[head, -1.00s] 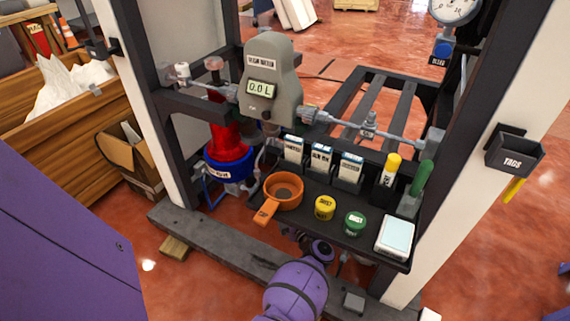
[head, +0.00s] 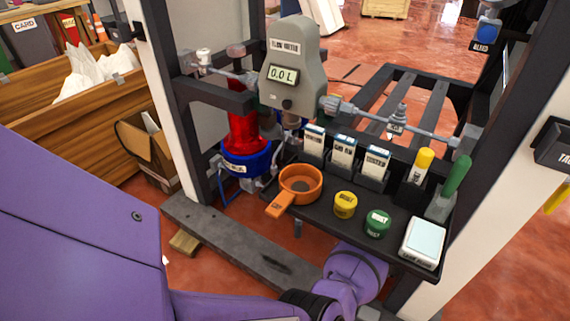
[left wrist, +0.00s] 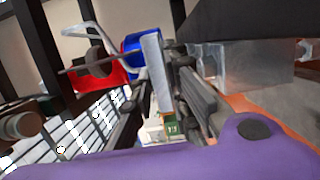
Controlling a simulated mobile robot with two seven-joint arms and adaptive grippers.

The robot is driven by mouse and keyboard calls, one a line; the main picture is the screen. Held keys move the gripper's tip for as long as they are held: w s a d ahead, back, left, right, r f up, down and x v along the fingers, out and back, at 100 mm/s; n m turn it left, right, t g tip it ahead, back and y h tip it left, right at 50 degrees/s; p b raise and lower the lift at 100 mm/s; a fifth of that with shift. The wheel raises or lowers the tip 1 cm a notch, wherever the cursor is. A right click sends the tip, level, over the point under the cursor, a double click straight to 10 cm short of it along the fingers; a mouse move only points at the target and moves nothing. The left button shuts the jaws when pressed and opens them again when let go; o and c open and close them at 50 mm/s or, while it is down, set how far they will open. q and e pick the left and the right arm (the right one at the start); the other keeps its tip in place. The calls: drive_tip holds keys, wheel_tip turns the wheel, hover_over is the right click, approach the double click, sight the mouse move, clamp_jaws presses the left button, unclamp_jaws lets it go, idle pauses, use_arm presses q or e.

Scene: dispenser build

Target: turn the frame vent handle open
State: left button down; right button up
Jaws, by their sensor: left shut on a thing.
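The purple wrist of my left arm (head: 355,272) reaches in at the front edge of the black tray in the head view; its fingers are hidden there. In the left wrist view my left gripper (left wrist: 178,95) shows as dark grey finger parts beside a pale grey upright bar (left wrist: 157,75). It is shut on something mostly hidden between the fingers. I cannot clearly make out the frame vent handle or its angle. My right gripper is in neither view.
The black tray (head: 322,206) holds an orange pan (head: 300,184), yellow and green jars and a white scale. The flow meter (head: 292,70) reads 0.0 L behind it. A red and blue vessel (head: 245,135) stands left. A grey beam (head: 240,245) lies low in front.

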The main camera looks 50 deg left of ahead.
use_arm(q)
drive_tip(key=c, duration=1.7)
unclamp_jaws()
